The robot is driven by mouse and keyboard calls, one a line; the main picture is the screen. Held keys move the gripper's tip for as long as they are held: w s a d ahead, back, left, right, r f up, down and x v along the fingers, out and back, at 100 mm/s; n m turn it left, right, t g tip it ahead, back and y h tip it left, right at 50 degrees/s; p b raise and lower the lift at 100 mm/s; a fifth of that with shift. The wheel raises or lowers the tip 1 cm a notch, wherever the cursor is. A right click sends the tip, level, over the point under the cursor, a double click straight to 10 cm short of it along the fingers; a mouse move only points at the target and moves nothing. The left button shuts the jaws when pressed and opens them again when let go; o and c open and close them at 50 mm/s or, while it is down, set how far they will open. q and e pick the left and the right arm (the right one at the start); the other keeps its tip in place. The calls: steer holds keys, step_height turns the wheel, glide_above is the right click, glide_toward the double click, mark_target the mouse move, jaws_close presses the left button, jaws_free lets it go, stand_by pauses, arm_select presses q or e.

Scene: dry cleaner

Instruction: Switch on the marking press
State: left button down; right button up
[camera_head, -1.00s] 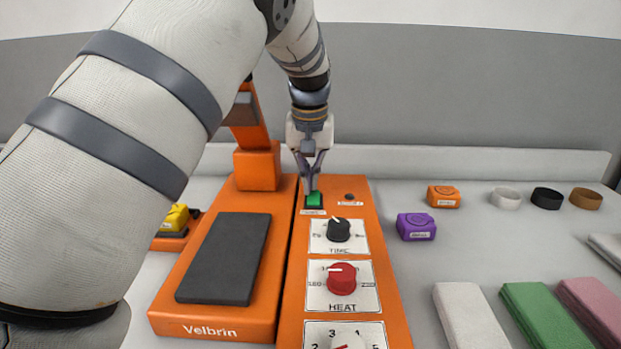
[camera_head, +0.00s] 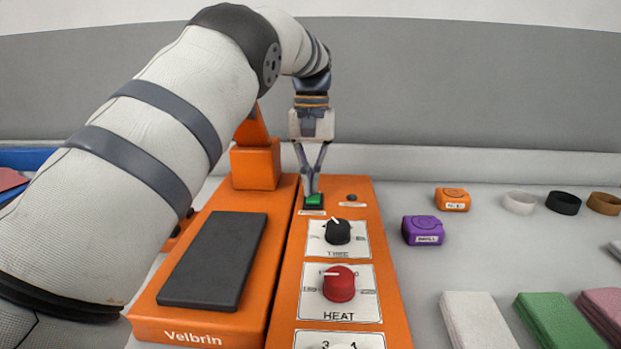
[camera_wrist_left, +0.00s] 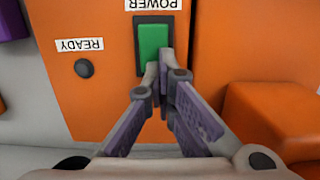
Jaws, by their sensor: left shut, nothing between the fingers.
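The orange marking press, labelled Velbrin, stands in front of me with a dark grey pad (camera_head: 215,262) on its left part. Its control panel (camera_head: 285,300) carries a green power switch (camera_head: 314,200) at the far end, a black TIME knob (camera_head: 337,231) and a red HEAT knob (camera_head: 339,284). My left gripper (camera_head: 312,192) is shut and empty, pointing down at the green switch. In the left wrist view its fingertips (camera_wrist_left: 160,68) overlap the near edge of the switch (camera_wrist_left: 153,42), under the POWER label. A dark READY lamp (camera_wrist_left: 84,68) sits beside it. My right gripper is not in view.
A purple block (camera_head: 423,230) and an orange block (camera_head: 453,199) lie right of the press. White, black and brown rings (camera_head: 563,202) lie behind. Folded white (camera_head: 477,320), green and pink cloths lie at the front right. The press's orange upright (camera_head: 256,165) stands close to my left arm.

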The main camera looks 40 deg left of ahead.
arm_select(q)
steer(key=shift+s+d+r+p, duration=0.2)
steer(key=shift+s+d+p, duration=0.3)
steer(key=shift+s, duration=0.1)
step_height(320, 180, up, 7)
steer(key=shift+w+a+r, duration=0.2)
steer(key=shift+w+a, duration=0.15)
steer(key=shift+f, duration=0.1)
stand_by(0.4)
